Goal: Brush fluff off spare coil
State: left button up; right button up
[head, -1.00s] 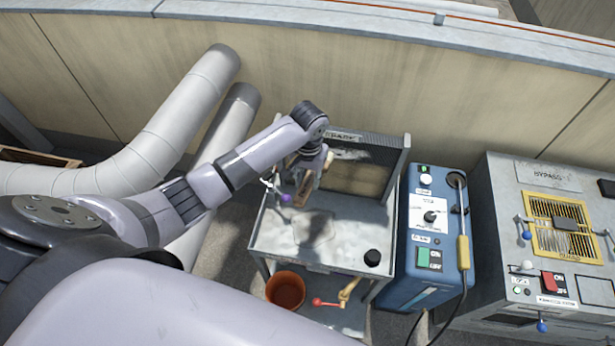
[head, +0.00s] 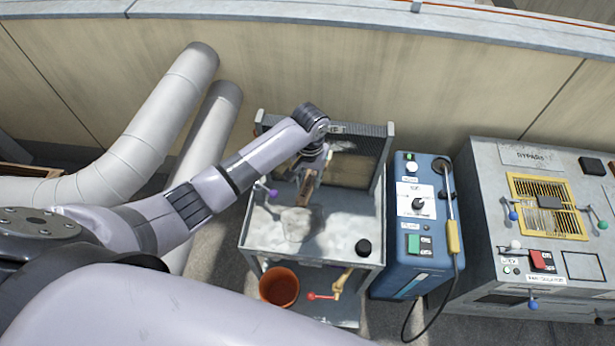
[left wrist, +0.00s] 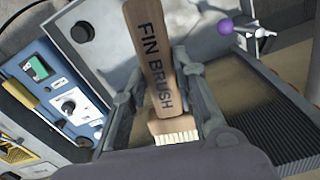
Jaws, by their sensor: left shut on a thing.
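The spare coil (head: 376,134) stands upright at the back of a grey cart. It is a dark finned panel in a grey frame, with a large tan area; a pale patch, perhaps fluff (head: 346,147), lies near its top. Its fins also show in the left wrist view (left wrist: 282,118). My left gripper (head: 310,176) is shut on the wooden brush marked FIN BRUSH (left wrist: 155,55), in front of the coil. The brush's pale bristles (left wrist: 175,138) show below the fingers. I cannot tell whether they touch the coil. My right gripper is not in view.
The cart top (head: 345,215) has a black round knob (head: 363,247). A purple-knobbed lever (head: 272,191) is at the coil's left. An orange bucket (head: 279,287) sits below. A blue switch box (head: 411,228) and a grey BYPASS unit (head: 490,215) stand to the right.

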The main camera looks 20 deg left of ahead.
pick_arm(q)
jog(key=shift+w+a+b, duration=0.25)
jog(key=shift+w+b, duration=0.1)
jog(key=shift+w, duration=0.5)
jog(key=shift+r, duration=0.1)
